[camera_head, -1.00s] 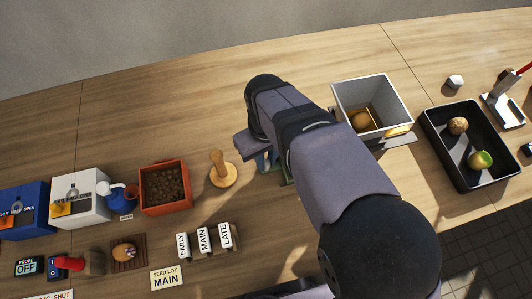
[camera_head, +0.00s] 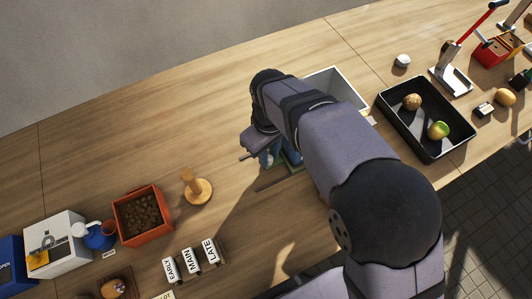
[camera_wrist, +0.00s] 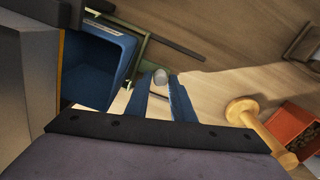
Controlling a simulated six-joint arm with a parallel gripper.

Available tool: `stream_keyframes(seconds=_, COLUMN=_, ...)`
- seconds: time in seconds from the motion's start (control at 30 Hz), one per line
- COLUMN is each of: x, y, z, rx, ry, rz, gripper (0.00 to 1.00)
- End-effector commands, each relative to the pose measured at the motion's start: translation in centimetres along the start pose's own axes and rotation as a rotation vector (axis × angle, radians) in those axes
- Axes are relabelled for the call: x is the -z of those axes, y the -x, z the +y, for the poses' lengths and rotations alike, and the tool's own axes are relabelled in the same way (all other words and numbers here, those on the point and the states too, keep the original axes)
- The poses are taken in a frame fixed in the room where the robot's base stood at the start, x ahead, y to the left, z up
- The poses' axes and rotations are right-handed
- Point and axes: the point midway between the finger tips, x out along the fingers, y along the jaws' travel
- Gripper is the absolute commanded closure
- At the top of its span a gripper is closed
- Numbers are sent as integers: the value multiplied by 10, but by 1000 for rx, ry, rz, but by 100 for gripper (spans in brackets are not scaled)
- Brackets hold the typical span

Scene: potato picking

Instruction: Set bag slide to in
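The bag slide appears as a green frame with a rail (camera_wrist: 140,62) and a round grey knob (camera_wrist: 160,77), beside an open blue bag or bin (camera_wrist: 98,62) in the wrist view. My gripper (camera_wrist: 164,80) has its two blue fingers pointing at the knob, which shows between the fingertips. A gap shows between the fingers. Whether they touch the knob I cannot tell. In the head view my gripper (camera_head: 268,156) is low over the green frame (camera_head: 290,165), and my arm hides most of the slide.
A grey-white box (camera_head: 338,84) stands behind my arm. A wooden stamp (camera_head: 196,188), a red soil box (camera_head: 142,214) and EARLY, MAIN, LATE blocks (camera_head: 190,261) are to the left. The table behind is clear.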

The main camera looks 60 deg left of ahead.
Motion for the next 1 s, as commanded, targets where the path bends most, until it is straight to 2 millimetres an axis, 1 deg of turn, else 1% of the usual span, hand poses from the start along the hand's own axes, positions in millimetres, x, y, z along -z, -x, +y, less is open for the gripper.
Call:
stream_keyframes(seconds=0.47, x=0, y=0, z=-1, rx=1, ry=0, rz=-2, gripper=65)
stream_keyframes(seconds=0.63, x=1, y=-1, z=-7, rx=1, ry=1, rz=-2, gripper=65)
stream_keyframes(seconds=0.77, x=5, y=-1, z=-19, rx=1, ry=3, rz=-3, gripper=65)
stream_keyframes(seconds=0.87, x=8, y=-2, z=-33, rx=2, ry=4, rz=-3, gripper=65)
stream_keyframes(seconds=1.0, x=14, y=-2, z=-56, rx=2, ry=5, rz=-3, gripper=65)
